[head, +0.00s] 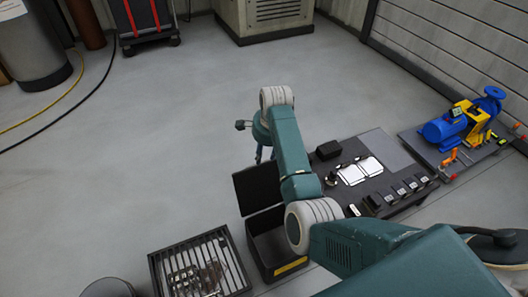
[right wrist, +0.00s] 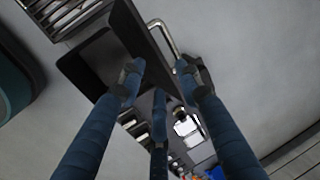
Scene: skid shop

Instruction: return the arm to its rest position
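My right arm comes in from the lower right of the head view and reaches out over the floor and the black bench. Its right gripper (head: 265,154) hangs beyond the bench, partly hidden behind my own wrist. In the right wrist view the blue fingers of the right gripper (right wrist: 160,80) are spread apart with nothing held between them. A dark open box and a curved metal handle (right wrist: 160,38) lie beyond the fingertips. My left gripper is in neither view.
A black open bin (head: 262,252) and a slatted crate of metal parts (head: 155,270) stand below my arm. A dark table (head: 400,157) holds white sheets and small black items. A blue pump (head: 440,130) sits at the right. The floor (head: 150,150) at left is clear.

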